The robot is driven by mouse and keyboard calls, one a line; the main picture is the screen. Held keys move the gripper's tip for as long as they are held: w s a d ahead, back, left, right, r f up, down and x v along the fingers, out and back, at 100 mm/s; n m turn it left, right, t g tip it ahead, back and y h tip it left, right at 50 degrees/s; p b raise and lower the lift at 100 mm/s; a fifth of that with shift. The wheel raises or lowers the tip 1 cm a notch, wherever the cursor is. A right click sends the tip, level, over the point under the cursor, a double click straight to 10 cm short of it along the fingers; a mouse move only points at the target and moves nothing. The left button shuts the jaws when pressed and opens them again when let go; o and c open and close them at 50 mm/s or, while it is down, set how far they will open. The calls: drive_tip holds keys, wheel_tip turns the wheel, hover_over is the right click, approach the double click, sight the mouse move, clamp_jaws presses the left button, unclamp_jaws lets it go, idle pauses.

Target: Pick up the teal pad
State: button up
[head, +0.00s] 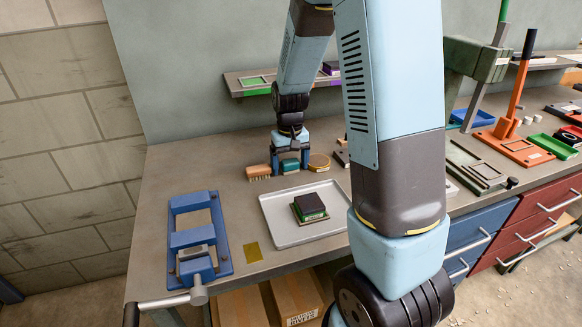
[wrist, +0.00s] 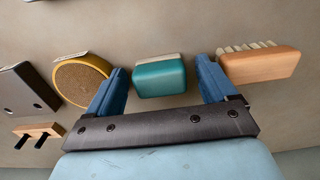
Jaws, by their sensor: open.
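The teal pad (head: 289,168) is a small rounded block with a pale strip along one side, at the back of the bench. My gripper (head: 290,161) is over it, pointing down, with its blue fingers open. In the wrist view the teal pad (wrist: 160,79) shows between the open fingers of my gripper (wrist: 162,70), with a gap on each side. The fingers are not closed on it. How far down they reach beside it is hard to tell.
A wooden brush (head: 259,172) and a round tan-rimmed disc (head: 319,162) stand close on either side. A grey tray (head: 275,227) with a dark-topped green block (head: 309,207) lies in front. A blue fixture (head: 196,240) is at left. A shelf (head: 236,86) runs behind.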

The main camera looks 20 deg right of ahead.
drive_tip(key=c, duration=1.1)
drive_tip(key=shift+o, duration=0.2)
drive_tip(key=shift+r, duration=0.6)
drive_tip(key=s+d+r, duration=0.2)
drive_tip(key=s+r, duration=0.9)
drive_tip(key=s, duration=0.2)
drive_tip(key=shift+s+d+r, duration=0.3)
drive_tip(key=shift+s+r, duration=0.1)
